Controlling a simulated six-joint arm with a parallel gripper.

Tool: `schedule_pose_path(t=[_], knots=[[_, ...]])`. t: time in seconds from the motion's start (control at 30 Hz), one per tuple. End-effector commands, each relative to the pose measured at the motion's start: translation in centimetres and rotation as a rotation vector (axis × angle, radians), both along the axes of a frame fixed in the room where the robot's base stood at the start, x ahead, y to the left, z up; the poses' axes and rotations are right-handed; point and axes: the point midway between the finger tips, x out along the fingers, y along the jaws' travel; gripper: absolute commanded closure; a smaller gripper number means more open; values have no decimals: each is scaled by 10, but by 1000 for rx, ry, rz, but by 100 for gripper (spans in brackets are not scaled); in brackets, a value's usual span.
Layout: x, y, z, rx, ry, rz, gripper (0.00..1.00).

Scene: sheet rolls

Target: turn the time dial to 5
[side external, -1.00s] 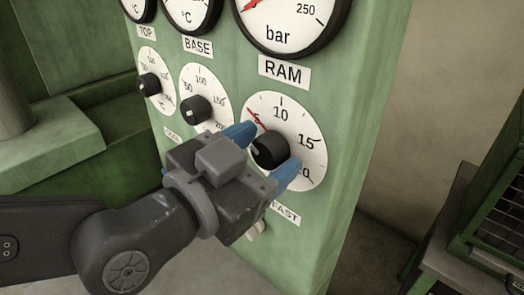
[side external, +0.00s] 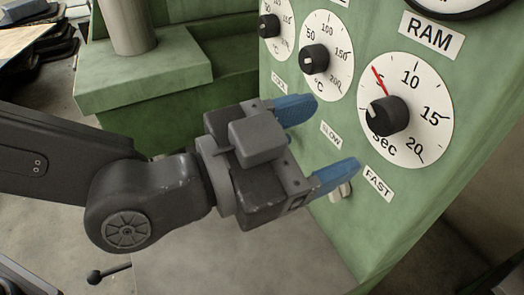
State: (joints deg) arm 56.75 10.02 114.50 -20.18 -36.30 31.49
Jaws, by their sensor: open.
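The time dial (side external: 436,97) is a white round face marked 10, 15, 20 and Sec, on the green panel at the right. Its black knob (side external: 392,117) sits in the middle and has a small white mark on its left side. A thin red line runs from the knob up and left to the 5, partly covering that number. My gripper (side external: 335,134) has two blue fingers, spread open and empty. It is to the left of and below the time dial, apart from the knob.
Two smaller temperature dials (side external: 328,82) (side external: 284,38) are left of the time dial. A gauge is cut off above the RAM label (side external: 431,35). SLOW and FAST labels (side external: 378,182) and a pale switch (side external: 342,193) sit below, the switch partly behind a finger.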

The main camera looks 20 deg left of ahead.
Motion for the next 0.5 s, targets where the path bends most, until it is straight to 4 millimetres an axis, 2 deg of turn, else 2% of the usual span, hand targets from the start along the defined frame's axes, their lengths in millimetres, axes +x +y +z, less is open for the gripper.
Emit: schedule_pose_path(t=[0.1, 0.2, 0.5], knots=[[-19, 18, 1, 0, 0, -2, 30], [-29, 29, 1, 0, -1, -1, 30], [-41, 41, 0, 1, -1, 0, 30]])
